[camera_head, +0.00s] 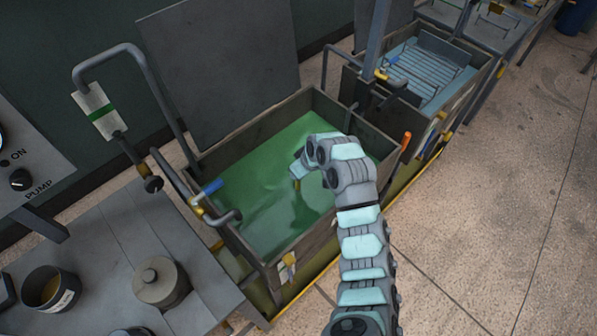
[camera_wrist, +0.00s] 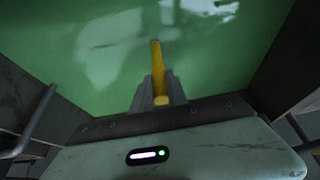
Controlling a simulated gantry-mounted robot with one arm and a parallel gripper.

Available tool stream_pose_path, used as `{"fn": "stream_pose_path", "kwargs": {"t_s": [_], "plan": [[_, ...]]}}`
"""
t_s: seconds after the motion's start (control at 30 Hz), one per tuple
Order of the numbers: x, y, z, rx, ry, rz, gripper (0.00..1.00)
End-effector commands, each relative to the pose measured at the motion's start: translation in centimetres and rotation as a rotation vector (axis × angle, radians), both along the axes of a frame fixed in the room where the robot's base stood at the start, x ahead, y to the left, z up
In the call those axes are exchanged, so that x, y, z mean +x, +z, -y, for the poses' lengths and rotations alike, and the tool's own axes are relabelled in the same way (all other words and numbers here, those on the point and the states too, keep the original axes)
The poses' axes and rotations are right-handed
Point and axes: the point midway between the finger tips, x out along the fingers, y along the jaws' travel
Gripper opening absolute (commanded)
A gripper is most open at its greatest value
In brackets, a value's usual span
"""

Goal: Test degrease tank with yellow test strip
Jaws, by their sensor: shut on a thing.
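The tank (camera_head: 386,160) in the middle of the head view has dark walls and holds green liquid (camera_head: 250,215). I take it as the degrease tank, but I can read no name on it. My gripper (camera_head: 296,180) is over the green liquid, inside the tank's walls. In the wrist view my gripper (camera_wrist: 158,92) is shut on the yellow test strip (camera_wrist: 156,58), which points away from the jaws toward the liquid.
A raised grey lid (camera_head: 222,65) stands behind the tank. A pipe with a blue-handled valve (camera_head: 212,187) is at its left rim. A bench at lower left bears a dark cup (camera_head: 50,288) and a lidded pot (camera_head: 160,282). A second tank (camera_head: 470,85) holds bluish liquid.

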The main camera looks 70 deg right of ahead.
Motion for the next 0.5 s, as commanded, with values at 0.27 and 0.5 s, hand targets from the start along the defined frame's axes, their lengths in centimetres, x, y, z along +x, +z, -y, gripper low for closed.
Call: {"fn": "stream_pose_path", "kwargs": {"t_s": [0.27, 0.5], "plan": [[0.0, 4.0, 0.0, -0.001, 0.000, 0.001, 0.00], [0.0, 6.9, 0.0, -0.002, 0.001, 0.000, 0.00]]}}
